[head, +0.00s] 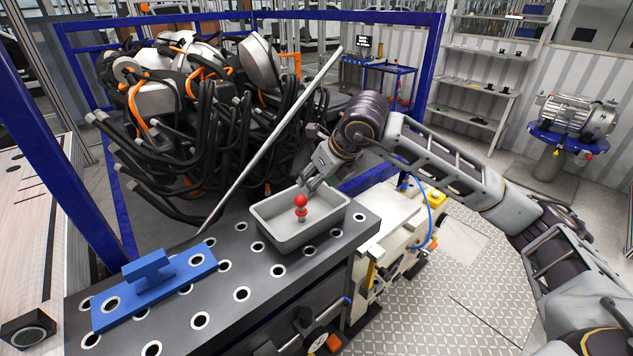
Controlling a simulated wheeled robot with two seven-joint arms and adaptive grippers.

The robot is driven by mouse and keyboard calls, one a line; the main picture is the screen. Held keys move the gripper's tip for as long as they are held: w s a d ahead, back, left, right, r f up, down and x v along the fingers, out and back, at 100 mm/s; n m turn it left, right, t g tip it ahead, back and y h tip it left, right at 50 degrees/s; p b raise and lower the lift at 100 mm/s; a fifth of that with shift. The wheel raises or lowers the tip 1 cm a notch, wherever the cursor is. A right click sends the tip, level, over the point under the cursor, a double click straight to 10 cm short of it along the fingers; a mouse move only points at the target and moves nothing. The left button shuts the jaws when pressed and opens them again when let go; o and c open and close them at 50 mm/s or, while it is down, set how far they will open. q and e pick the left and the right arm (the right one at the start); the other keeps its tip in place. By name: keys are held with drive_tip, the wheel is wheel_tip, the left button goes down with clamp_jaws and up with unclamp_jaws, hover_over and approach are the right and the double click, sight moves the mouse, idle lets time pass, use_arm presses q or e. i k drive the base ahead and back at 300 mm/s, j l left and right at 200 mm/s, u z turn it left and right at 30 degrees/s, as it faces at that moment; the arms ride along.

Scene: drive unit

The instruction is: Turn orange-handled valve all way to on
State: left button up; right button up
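A small orange part (333,342), possibly the valve's handle, shows low at the front of the machine below the dark perforated bench top. It is partly cut off by the bottom edge, and I cannot tell its setting. My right gripper (309,184) reaches in from the right and points down over the far edge of the grey tray, well above and behind the orange part. Its fingers are small and dark here, so I cannot tell whether they are open or shut. My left gripper is not in view.
A grey tray (259,232) holding a red knobbed object (301,206) sits on the bench top (225,275). A blue block (150,280) lies at its left. A long metal bar (270,143) slants behind. Cables crowd the back left. Open floor (440,300) lies right.

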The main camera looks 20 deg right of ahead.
sight(425, 252)
drive_tip(key=z, duration=1.75)
